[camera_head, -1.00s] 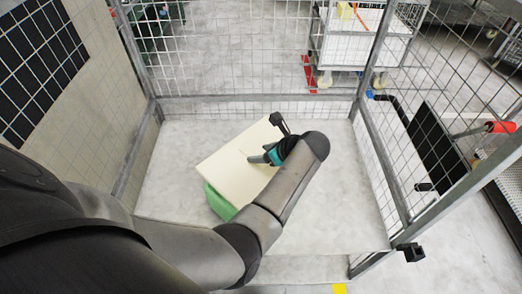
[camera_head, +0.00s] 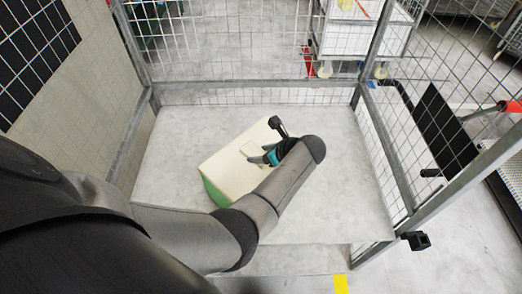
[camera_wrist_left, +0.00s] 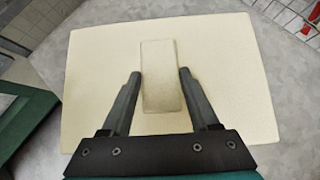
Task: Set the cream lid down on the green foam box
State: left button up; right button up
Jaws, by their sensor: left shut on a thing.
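The cream lid (camera_head: 226,170) is a flat rectangular plate, seen from above and turned at an angle. It also fills most of the left wrist view (camera_wrist_left: 220,60). A raised block handle (camera_wrist_left: 160,85) stands in its middle. My left gripper (camera_head: 262,157) is shut on this handle, one finger on each side. The green foam box (camera_head: 213,193) shows under the lid's lower-left edge in the head view; a green part also shows at the left of the wrist view (camera_wrist_left: 18,125). The lid hides most of the box. I cannot tell whether lid and box touch. My right gripper is not in view.
The pale table (camera_head: 345,190) has clear room right of the lid. Wire mesh walls on metal posts (camera_head: 250,88) bound its back and sides. A white trolley (camera_head: 360,40) stands behind the back mesh. A yellow mark (camera_head: 341,284) is at the front.

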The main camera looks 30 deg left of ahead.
pick_arm(q)
jog(key=shift+f, duration=0.25)
jog(key=o, duration=1.4)
